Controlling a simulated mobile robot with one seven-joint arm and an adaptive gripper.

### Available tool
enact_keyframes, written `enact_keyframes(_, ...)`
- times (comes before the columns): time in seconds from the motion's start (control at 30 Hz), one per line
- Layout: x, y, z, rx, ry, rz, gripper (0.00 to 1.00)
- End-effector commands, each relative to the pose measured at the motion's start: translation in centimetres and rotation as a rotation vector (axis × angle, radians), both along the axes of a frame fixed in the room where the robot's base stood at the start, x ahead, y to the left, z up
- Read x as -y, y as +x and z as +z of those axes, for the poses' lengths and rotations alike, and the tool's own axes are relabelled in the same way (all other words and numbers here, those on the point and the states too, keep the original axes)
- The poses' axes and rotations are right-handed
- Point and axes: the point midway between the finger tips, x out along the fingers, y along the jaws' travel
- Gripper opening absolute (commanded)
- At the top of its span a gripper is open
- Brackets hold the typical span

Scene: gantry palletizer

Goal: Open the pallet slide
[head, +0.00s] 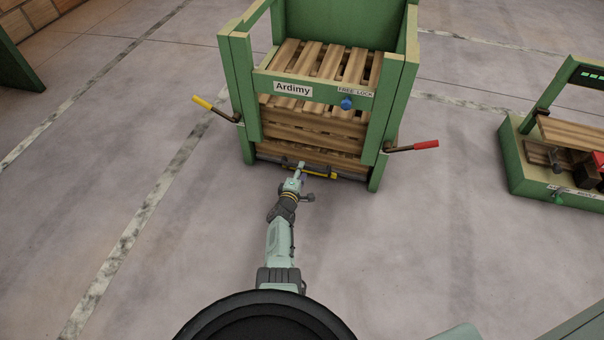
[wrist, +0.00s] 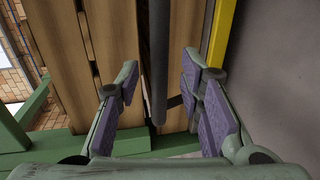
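The green pallet frame (head: 383,110), labelled Ardimy, stands upright with wooden pallets (head: 315,128) stacked inside. A dark horizontal bar (head: 268,158) runs along its bottom front, with a yellow strip (head: 322,175) beside it; I cannot tell exactly which part is the pallet slide. My gripper (head: 300,168) is at the middle of this low front. In the wrist view my gripper (wrist: 158,78) is open, its purple-padded fingers apart. A dark bar (wrist: 158,50) shows between them, clear of both pads. The yellow strip (wrist: 221,35) lies right of the right finger. Whether the bar is at fingertip depth is unclear.
A yellow-tipped lever (head: 203,103) sticks out left of the frame and a red-tipped lever (head: 425,145) right. A blue knob (head: 346,103) sits by the FREE LOCK label. A second green station (head: 515,170) stands at right. The floor in front is clear.

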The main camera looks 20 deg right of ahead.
Motion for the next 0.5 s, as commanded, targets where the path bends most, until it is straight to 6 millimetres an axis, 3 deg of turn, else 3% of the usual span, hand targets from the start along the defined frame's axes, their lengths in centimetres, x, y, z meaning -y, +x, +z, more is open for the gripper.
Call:
enact_keyframes(0.2,1.4,2.0,-0.8,0.001,-0.001,0.0,0.34)
enact_keyframes(0.5,1.9,2.7,-0.6,0.0,0.0,0.0,0.34)
